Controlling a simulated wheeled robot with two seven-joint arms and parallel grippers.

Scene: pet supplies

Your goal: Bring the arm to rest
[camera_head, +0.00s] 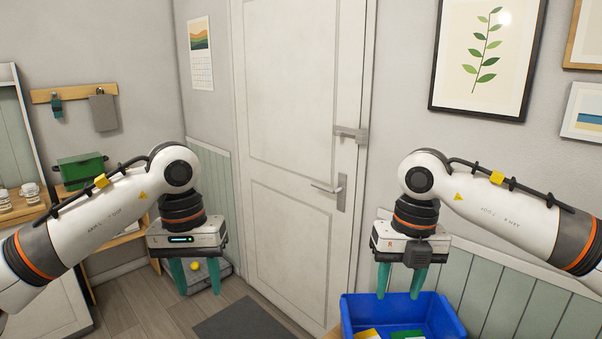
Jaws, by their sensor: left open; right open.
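My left gripper (196,277) hangs at the left with its two green fingers pointing down, open and empty. My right gripper (399,283) hangs at the right with its green fingers pointing down, open and empty. In the picture, its fingertips are just over the back edge of a blue bin (447,318); I cannot tell how high above it they are. Both arms come in from the sides, bent at the elbow.
The blue bin holds yellow, white and green items, cut off at the bottom edge. A closed door (298,130) stands ahead, with a dark mat (243,325) before it. A grey object with a yellow ball (195,266) is behind the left gripper. A green box (80,171) stands at the left.

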